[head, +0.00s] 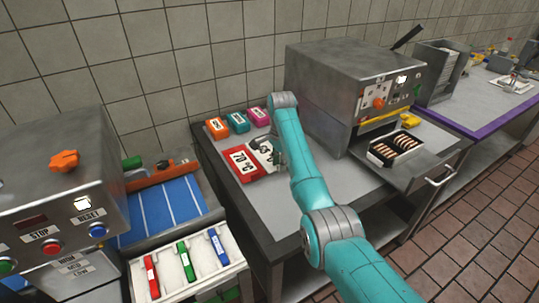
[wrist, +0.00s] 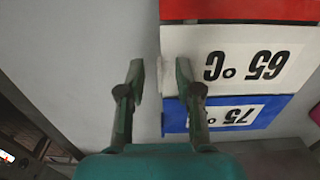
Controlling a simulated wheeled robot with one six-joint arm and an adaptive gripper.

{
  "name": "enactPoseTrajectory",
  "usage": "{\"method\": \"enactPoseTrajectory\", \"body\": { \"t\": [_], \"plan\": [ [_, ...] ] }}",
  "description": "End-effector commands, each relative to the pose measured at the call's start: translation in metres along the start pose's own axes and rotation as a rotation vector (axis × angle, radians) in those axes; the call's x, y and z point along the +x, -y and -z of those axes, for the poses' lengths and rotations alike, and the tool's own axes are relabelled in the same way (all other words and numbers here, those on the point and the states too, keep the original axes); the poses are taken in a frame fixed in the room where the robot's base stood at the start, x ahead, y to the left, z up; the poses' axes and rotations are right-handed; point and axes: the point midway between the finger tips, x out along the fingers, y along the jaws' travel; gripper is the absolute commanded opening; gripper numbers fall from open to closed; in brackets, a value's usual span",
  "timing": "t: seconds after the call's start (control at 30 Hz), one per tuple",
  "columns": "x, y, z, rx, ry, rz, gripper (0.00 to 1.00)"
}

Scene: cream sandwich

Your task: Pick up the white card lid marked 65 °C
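The white card lid marked 65 °C (wrist: 248,62) lies in the right part of the wrist view, its print upside down. In the head view the white lid (head: 262,148) is partly hidden by my arm. My gripper (wrist: 160,70) is open, with nothing held between its fingers. The right finger overlaps the lid's left end in the wrist view; the left finger is over bare grey table. I cannot tell whether the right finger touches the lid.
The red card marked 70 °C (head: 240,163) and the blue card marked 75 °C (wrist: 228,116) lie along either side of the white lid. Orange (head: 217,128), teal (head: 238,122) and pink (head: 258,116) boxes stand behind. A metal machine (head: 335,75) is at right.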

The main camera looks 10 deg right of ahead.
Motion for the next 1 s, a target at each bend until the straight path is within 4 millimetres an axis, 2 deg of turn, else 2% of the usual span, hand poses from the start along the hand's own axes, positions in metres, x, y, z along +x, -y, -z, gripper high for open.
{"method": "enactPoseTrajectory", "body": {
  "t": [0.03,0.17,0.53,0.63,0.77,1.0],
  "plan": [
    [0.000,0.000,0.000,0.000,0.000,0.000,0.29],
    [0.000,0.000,0.000,0.000,0.000,0.000,0.00],
    [-0.001,0.000,0.001,0.000,0.000,0.000,0.00],
    [-0.007,0.000,0.001,0.000,0.000,0.001,0.00],
    [-0.025,0.001,0.001,0.000,-0.001,0.003,0.00],
    [-0.070,0.001,0.001,0.000,-0.001,0.002,0.00]
  ]
}}
